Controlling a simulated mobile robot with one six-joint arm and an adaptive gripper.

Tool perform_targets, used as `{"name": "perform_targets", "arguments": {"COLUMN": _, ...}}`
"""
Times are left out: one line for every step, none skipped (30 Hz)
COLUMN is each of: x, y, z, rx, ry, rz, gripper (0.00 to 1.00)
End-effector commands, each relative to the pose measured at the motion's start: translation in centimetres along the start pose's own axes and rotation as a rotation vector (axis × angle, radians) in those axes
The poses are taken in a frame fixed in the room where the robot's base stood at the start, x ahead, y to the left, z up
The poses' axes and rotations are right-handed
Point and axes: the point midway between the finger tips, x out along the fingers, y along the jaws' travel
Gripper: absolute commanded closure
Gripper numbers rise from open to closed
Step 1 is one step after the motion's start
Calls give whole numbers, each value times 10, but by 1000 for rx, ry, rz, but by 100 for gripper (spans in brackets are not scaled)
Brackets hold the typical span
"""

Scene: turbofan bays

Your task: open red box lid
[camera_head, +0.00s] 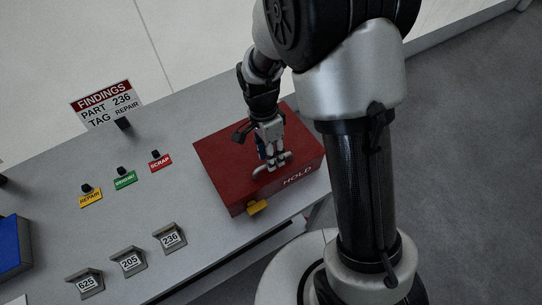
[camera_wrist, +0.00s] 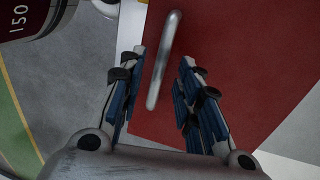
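The red box (camera_head: 222,168) stands at the right end of the grey bench, with "HOLD" on its front and a yellow latch or tab (camera_head: 257,207) at the front edge. Its lid looks shut. My gripper (camera_head: 272,166) points down over the lid, near the box's right front part. In the wrist view, the red lid (camera_wrist: 235,60) fills the middle and right, and a grey bar handle (camera_wrist: 163,65) runs between the fingers. My gripper (camera_wrist: 160,95) is open, with gaps between both fingers and the handle. Whether the fingertips reach handle height is unclear.
A findings sign (camera_head: 106,103) stands at the bench's back. Yellow, green and red labelled tags (camera_head: 124,178) stand left of the box. Numbered holders (camera_head: 130,261) line the front. A blue bin (camera_head: 12,247) is at far left.

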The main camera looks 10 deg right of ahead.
Motion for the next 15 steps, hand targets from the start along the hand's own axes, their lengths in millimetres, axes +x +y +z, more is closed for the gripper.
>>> {"name": "perform_targets", "arguments": {"x": 4, "y": 0, "z": 0, "rx": 0, "ry": 0, "rz": 1, "gripper": 69}}
{"name": "perform_targets", "arguments": {"x": 5, "y": 0, "z": 0, "rx": 0, "ry": 0, "rz": 1, "gripper": 69}}
{"name": "perform_targets", "arguments": {"x": 6, "y": 0, "z": 0, "rx": 0, "ry": 0, "rz": 0, "gripper": 69}}
{"name": "perform_targets", "arguments": {"x": 7, "y": 0, "z": 0, "rx": 0, "ry": 0, "rz": 0, "gripper": 69}}
{"name": "perform_targets", "arguments": {"x": 7, "y": 0, "z": 0, "rx": 0, "ry": 0, "rz": 0, "gripper": 69}}
{"name": "perform_targets", "arguments": {"x": 7, "y": 0, "z": 0, "rx": 0, "ry": 0, "rz": 0, "gripper": 69}}
{"name": "perform_targets", "arguments": {"x": 7, "y": 0, "z": 0, "rx": 0, "ry": 0, "rz": 0, "gripper": 69}}
{"name": "perform_targets", "arguments": {"x": 7, "y": 0, "z": 0, "rx": 0, "ry": 0, "rz": 0, "gripper": 69}}
{"name": "perform_targets", "arguments": {"x": 7, "y": 0, "z": 0, "rx": 0, "ry": 0, "rz": 0, "gripper": 69}}
{"name": "perform_targets", "arguments": {"x": 7, "y": 0, "z": 0, "rx": 0, "ry": 0, "rz": 0, "gripper": 69}}
{"name": "perform_targets", "arguments": {"x": 7, "y": 0, "z": 0, "rx": 0, "ry": 0, "rz": 0, "gripper": 69}}
{"name": "perform_targets", "arguments": {"x": 7, "y": 0, "z": 0, "rx": 0, "ry": 0, "rz": 0, "gripper": 71}}
{"name": "perform_targets", "arguments": {"x": 7, "y": 0, "z": 0, "rx": 0, "ry": 0, "rz": 0, "gripper": 73}}
{"name": "perform_targets", "arguments": {"x": 7, "y": 0, "z": 0, "rx": 0, "ry": 0, "rz": 0, "gripper": 75}}
{"name": "perform_targets", "arguments": {"x": 7, "y": 0, "z": 0, "rx": 0, "ry": 0, "rz": 0, "gripper": 77}}
